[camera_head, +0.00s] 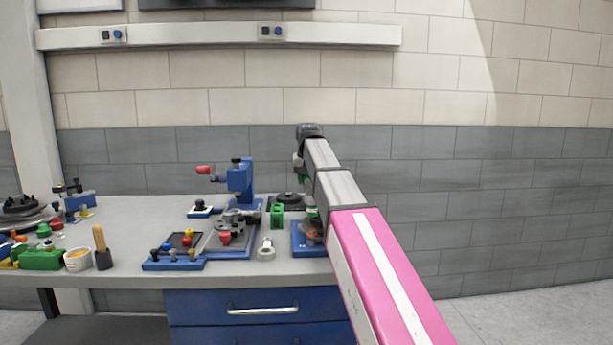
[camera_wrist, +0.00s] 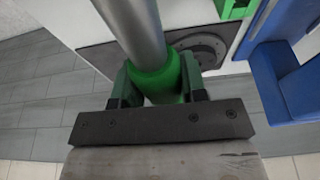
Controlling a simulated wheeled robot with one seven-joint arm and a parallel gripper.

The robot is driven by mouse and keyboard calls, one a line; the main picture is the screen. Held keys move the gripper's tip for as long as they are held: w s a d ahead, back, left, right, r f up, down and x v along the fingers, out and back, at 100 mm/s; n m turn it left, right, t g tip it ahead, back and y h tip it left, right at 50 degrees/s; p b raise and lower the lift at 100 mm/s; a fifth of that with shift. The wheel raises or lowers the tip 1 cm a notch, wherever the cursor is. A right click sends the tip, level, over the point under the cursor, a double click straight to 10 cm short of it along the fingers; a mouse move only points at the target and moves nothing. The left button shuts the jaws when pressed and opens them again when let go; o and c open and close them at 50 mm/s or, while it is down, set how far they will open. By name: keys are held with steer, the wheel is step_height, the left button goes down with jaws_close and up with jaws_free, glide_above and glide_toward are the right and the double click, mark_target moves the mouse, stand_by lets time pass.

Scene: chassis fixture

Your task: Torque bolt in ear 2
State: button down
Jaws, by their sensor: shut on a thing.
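In the wrist view, my gripper (camera_wrist: 158,84) has its green fingers closed around the green collar (camera_wrist: 152,78) of a tool with a thick grey metal shaft (camera_wrist: 130,24). The tool's working end is out of view. In the head view, my gripper (camera_head: 305,181) is mostly hidden by my arm, above the right part of the bench. A blue fixture base (camera_head: 245,246) carries a grey casting (camera_head: 233,224) with a red-headed part (camera_head: 225,238) at its front. I cannot tell which ear is ear 2 or whether its bolt is seated.
A blue press (camera_head: 240,180) stands behind the fixture. A green block (camera_head: 277,214), a pale ring-ended part (camera_head: 266,248) and a blue stand (camera_head: 303,244) are nearby. A blue tray (camera_head: 175,262) holds small coloured parts. The bench (camera_head: 135,222) has free room left of centre.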

steer(key=shift+f, duration=2.7)
steer(key=shift+d+m, duration=0.3)
steer(key=shift+d, duration=0.2)
steer(key=shift+d, duration=0.3)
steer(key=shift+s+d+m, duration=0.1)
steer(key=shift+d+m, duration=0.5)
steer(key=shift+d, duration=0.3)
steer(key=shift+r, duration=1.05)
stand_by(0.8)
step_height(320, 180, up, 5)
steer(key=shift+f, duration=0.1)
stand_by(0.9)
stand_by(0.3)
